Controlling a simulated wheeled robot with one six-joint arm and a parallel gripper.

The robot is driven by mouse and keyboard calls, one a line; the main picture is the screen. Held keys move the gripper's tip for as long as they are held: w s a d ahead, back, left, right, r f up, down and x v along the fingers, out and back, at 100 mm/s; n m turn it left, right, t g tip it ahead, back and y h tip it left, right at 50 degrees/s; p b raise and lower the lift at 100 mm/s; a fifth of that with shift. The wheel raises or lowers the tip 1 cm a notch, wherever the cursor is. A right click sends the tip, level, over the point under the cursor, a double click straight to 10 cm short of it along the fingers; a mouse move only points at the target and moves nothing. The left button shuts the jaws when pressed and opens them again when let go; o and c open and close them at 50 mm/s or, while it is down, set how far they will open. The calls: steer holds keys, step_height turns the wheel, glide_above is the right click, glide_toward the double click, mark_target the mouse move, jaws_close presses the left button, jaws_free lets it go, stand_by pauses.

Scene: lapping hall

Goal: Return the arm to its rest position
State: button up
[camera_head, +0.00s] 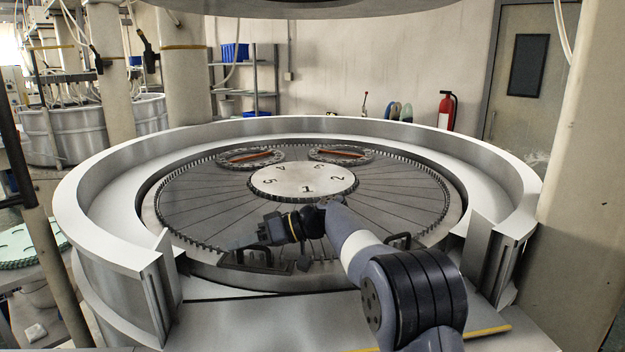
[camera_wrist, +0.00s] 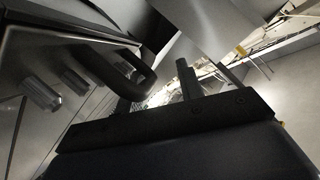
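My arm reaches in from the lower right of the head view over the front of the large round lapping machine. My gripper (camera_head: 236,244) points left, low over the front edge of the slotted lapping plate (camera_head: 400,204). A black handle (camera_head: 268,256) is just below and beside it. Nothing is clearly held. In the wrist view the dark gripper body fills the bottom, with one upright finger-like post (camera_wrist: 188,80) standing from it; a curved black handle (camera_wrist: 130,70) is close on the left. The gap between the fingers is not clear.
The machine's raised grey rim (camera_head: 100,186) curves around the plate, with an opening at the front. A numbered centre disc (camera_head: 290,186) and two toothed carriers (camera_head: 250,157) (camera_head: 341,155) lie on the plate. A large disc hangs overhead.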

steer(key=shift+f, duration=0.15)
steer(key=shift+f+b, duration=0.45)
steer(key=shift+b, duration=0.15)
steer(key=shift+d, duration=0.2)
steer(key=b+v, duration=0.1)
steer(key=v, duration=0.9)
steer(key=shift+b, duration=0.35)
steer(key=shift+s+a, duration=0.1)
steer(key=p+x, duration=0.2)
steer(key=x, duration=0.8)
steer(key=shift+a, duration=0.25)
steer(key=r+p, duration=0.3)
steer(key=shift+d+r, duration=0.1)
steer(key=shift+d, duration=0.1)
steer(key=shift+r+p, duration=0.25)
steer(key=shift+p, duration=0.15)
steer(key=shift+f+p, duration=0.1)
steer(key=shift+p, duration=0.7)
